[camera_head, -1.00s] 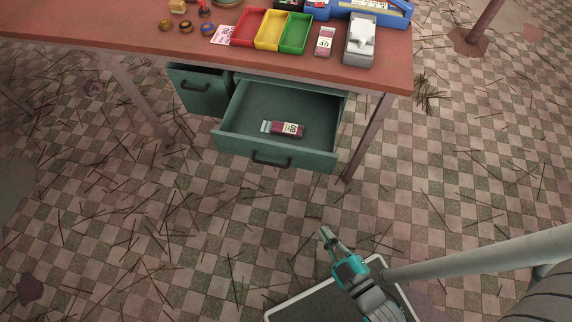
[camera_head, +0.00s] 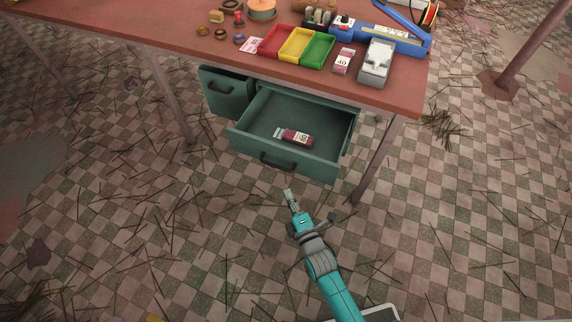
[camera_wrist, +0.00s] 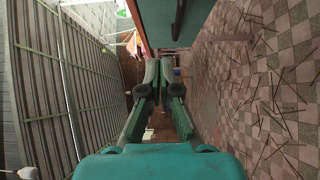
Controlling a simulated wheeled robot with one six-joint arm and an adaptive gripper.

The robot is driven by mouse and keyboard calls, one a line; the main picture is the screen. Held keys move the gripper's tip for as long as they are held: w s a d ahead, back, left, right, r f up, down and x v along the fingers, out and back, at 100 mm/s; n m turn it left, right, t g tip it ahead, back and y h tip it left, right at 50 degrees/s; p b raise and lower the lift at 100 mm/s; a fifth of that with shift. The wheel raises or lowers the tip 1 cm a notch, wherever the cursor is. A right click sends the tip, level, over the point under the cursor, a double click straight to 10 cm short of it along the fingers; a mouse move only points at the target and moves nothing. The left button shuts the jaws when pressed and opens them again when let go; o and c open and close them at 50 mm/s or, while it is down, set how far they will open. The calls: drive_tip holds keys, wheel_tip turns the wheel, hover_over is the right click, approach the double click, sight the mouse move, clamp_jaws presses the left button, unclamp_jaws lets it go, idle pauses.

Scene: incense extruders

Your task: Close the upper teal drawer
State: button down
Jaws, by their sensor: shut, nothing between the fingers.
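The upper teal drawer (camera_head: 250,148) stands pulled out under the red-brown table, with a dark handle (camera_head: 277,163) on its front. A small dark red bottle (camera_head: 296,138) with a pale label lies inside it. My gripper (camera_head: 288,194) is shut and empty in front of the drawer, a little below the handle in the head view and apart from it. The wrist view shows the closed fingers (camera_wrist: 160,64), with a teal surface (camera_wrist: 160,22) beyond them at the top, probably the drawer.
A second teal drawer front (camera_head: 228,92) is to the left. The tabletop (camera_head: 190,55) holds red, yellow and green trays (camera_head: 297,45) and a grey device (camera_head: 375,64). A table leg (camera_head: 378,160) stands right of the open drawer. The checkered floor in front has scattered sticks.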

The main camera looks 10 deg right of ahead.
approach(279, 153)
drive_tip(key=w+a, duration=0.3)
drive_tip(key=a, duration=0.1)
drive_tip(key=shift+w+d, duration=1.35)
drive_tip(key=shift+w, duration=0.3)
